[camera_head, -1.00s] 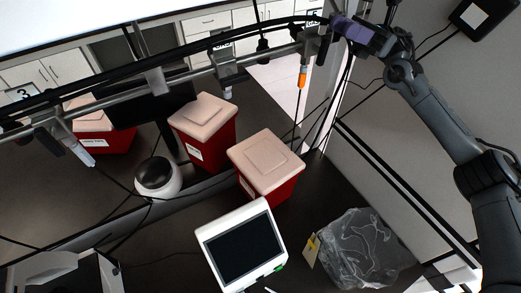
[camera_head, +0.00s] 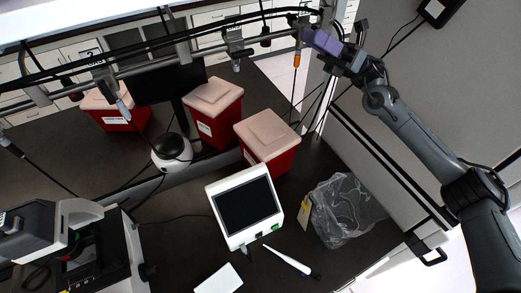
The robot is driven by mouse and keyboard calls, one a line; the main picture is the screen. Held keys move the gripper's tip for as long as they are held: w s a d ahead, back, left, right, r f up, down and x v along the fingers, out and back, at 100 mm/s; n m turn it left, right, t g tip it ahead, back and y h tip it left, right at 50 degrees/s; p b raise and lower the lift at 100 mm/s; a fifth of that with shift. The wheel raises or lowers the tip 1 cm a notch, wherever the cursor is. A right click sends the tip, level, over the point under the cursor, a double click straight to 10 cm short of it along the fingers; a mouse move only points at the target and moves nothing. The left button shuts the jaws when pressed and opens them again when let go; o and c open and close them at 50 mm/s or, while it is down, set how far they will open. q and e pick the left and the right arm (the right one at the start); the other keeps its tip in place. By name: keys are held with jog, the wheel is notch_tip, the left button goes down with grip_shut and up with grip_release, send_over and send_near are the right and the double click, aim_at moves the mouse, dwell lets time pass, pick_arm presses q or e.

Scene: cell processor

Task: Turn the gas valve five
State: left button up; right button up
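A grey gas pipe (camera_head: 150,66) with several valves and hanging nozzles runs across the top of the view. One valve fitting near its right end has an orange-tipped nozzle (camera_head: 297,60) hanging below it. I cannot read a number that marks valve five. My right gripper (camera_head: 306,30) is at the right end of the pipe, close to that fitting, with a purple part behind its tips. The fingers are small and dark there, and I cannot tell whether they touch the valve or are open or shut. My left gripper is not in view.
Red bins with pale lids (camera_head: 268,135) stand on the dark bench below the pipe. A white screen device (camera_head: 245,207), a clear plastic bag (camera_head: 345,210), a white round device (camera_head: 171,150) and a microscope-like machine (camera_head: 75,245) are also there. Thin cables hang from the pipe.

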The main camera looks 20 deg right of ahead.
jog(key=w+a+f+m+t+h, duration=0.2)
jog(key=a+f+m+t+h, duration=0.3)
jog(key=m+t, duration=0.45)
jog(key=w+a+f+m+t+h, duration=0.4)
jog(key=f+m+t, duration=0.35)
jog(key=m, duration=0.45)
jog(key=s+a+f+m+g+h, duration=0.1)
jog(key=s+a+f+m+h, duration=0.1)
jog(key=f+m+h, duration=0.3)
jog(key=s+a+f+m+g+h, duration=0.1)
jog(key=s+f+m+h, duration=0.3)
jog(key=f+m, duration=0.5)
jog(key=shift+a+f+m+g+h, duration=0.45)
jog(key=shift+f+h, duration=0.65)
jog(key=shift+f, duration=0.55)
jog(key=shift+s, duration=0.1)
